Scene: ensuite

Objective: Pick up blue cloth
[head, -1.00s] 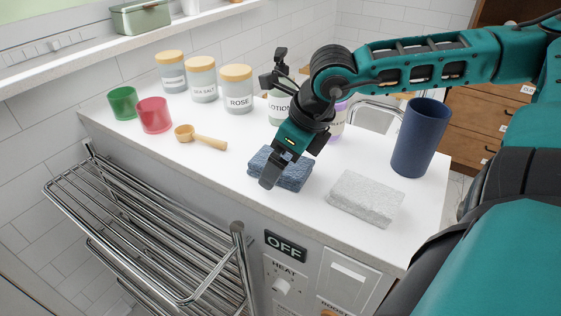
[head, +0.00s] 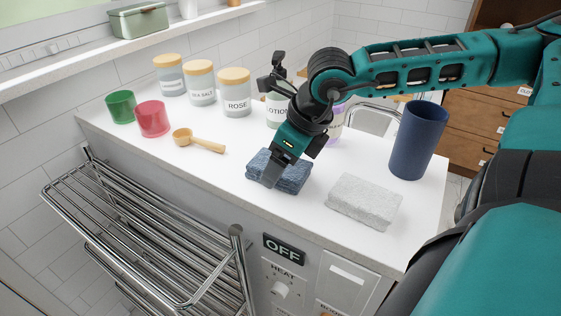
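The blue cloth (head: 294,179) is a folded, textured bundle lying on the white counter near its front edge. My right gripper (head: 277,170) points down at the cloth, and its near dark finger overlaps the cloth's front side in the picture. The far finger and the contact are hidden, so I cannot tell whether it is open or shut on the cloth. The cloth looks flat on the counter. My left gripper is not in view.
A folded light grey cloth (head: 364,202) lies right of the blue cloth. A tall navy cup (head: 419,140) stands behind it. A wooden scoop (head: 199,142), a red cup (head: 153,119), a green cup (head: 121,107) and jars stand left. A chrome rack (head: 150,235) is below.

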